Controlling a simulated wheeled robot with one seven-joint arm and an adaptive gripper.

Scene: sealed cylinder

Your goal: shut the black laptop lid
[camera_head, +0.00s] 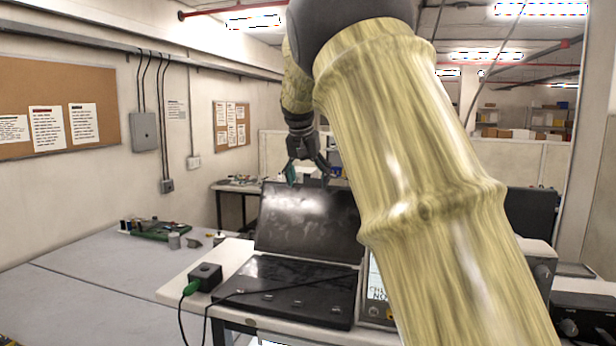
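The black laptop stands open on a white table. Its lid (308,220) is raised and leans back a little, with the dark screen facing me. Its base (285,290) lies flat in front, with a black cable across it. My gripper (308,178) hangs above and behind the lid's top edge, fingers pointing down. Its fingers look spread apart, with a gap between them and no object clearly held. A small teal patch shows at the left finger. I cannot tell whether the gripper touches the lid. My arm hides the area right of the laptop.
A black box (206,276) with a green plug sits left of the laptop base. An instrument with a display (376,290) stands close on the right. A green circuit board (163,229) and small cans lie on the grey table at left, which is otherwise mostly clear.

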